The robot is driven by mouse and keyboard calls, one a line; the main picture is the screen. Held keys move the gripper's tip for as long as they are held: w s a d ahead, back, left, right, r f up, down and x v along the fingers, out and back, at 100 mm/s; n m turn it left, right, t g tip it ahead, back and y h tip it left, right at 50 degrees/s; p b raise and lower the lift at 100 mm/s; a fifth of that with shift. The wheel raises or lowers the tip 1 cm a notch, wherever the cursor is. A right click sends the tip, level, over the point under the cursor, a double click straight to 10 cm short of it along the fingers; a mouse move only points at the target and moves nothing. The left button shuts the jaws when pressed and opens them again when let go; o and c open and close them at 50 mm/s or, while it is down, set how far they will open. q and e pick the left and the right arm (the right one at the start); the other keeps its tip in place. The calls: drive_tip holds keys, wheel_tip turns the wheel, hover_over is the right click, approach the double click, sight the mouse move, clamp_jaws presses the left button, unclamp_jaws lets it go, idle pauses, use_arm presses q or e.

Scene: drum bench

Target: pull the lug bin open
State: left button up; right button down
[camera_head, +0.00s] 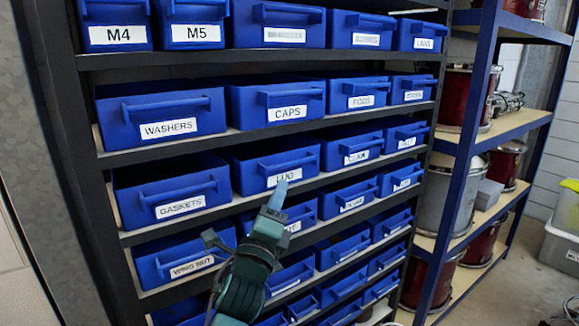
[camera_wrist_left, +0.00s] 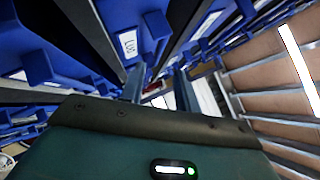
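The lug bin (camera_head: 252,176) is a blue bin with a front bar handle and a white label, in the middle row of the dark shelf rack, right of the gaskets bin. It sits level with its neighbours. In the left wrist view its label (camera_wrist_left: 128,43) shows at the top, near the fingers. My left gripper (camera_head: 278,194) is just in front of and below the label. Its two fingers (camera_wrist_left: 160,88) stand apart with nothing seen between them. I cannot tell whether they touch the bin. My right gripper is not in view.
The gaskets bin (camera_head: 150,202) is at the left, the caps bin (camera_head: 245,105) is above, and more blue bins are around and below. A blue-framed rack (camera_head: 466,160) with drums stands at the right. Open floor (camera_head: 530,285) shows at the lower right.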

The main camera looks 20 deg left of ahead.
sight(288, 170)
use_arm(q)
drive_tip(key=p+x, duration=0.1)
drive_tip(key=x, duration=0.7)
clamp_jaws()
drive_tip(key=shift+d, duration=0.1)
idle(0.4)
